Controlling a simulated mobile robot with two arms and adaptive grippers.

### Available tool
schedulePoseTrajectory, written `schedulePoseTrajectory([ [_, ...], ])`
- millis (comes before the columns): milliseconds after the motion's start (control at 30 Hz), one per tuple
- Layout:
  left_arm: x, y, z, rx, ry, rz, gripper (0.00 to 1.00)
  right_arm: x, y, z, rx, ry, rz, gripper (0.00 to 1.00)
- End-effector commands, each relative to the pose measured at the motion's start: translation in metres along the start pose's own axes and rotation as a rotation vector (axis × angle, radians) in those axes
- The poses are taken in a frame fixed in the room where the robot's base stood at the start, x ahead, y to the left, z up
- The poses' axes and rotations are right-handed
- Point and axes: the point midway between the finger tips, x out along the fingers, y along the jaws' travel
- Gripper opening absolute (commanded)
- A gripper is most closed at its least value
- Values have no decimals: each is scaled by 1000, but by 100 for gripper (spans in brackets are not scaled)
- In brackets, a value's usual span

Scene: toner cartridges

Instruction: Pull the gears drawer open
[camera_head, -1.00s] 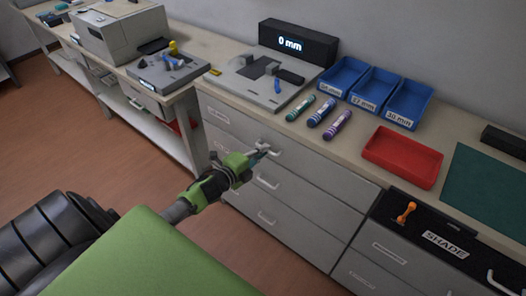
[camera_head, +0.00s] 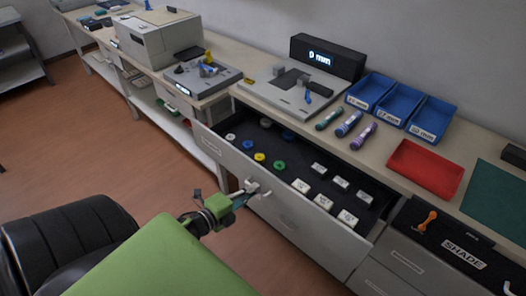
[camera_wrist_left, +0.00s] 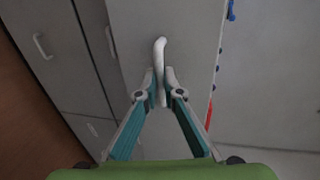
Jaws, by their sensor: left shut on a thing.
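The gears drawer (camera_head: 225,152) is pulled out from the grey cabinet. Its dark inside shows several coloured round gears (camera_head: 260,157) at the left and several white labelled blocks (camera_head: 320,200) at the right. My left gripper (camera_head: 256,188) is at the handle on the drawer's front. In the left wrist view its fingertips (camera_wrist_left: 161,87) are closed around the white handle (camera_wrist_left: 160,52). My right gripper is in neither view.
Three blue bins (camera_head: 398,103), a red tray (camera_head: 424,170) and three toner cartridges (camera_head: 348,124) are on the counter above. A drawer labelled SHADE (camera_head: 464,252) is at the lower right. Open floor (camera_head: 105,165) lies in front at the left.

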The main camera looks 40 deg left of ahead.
Motion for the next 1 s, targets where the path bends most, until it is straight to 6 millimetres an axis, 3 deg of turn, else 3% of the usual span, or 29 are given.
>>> schedulePoseTrajectory([
  [100,-32,6,0,-2,-3,3,0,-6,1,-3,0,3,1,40],
  [400,-89,19,0,0,-2,1,0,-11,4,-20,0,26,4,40],
  [633,-109,23,1,-1,-1,-1,0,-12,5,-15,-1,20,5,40],
  [1000,-114,24,0,0,0,-3,0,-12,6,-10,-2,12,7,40],
])
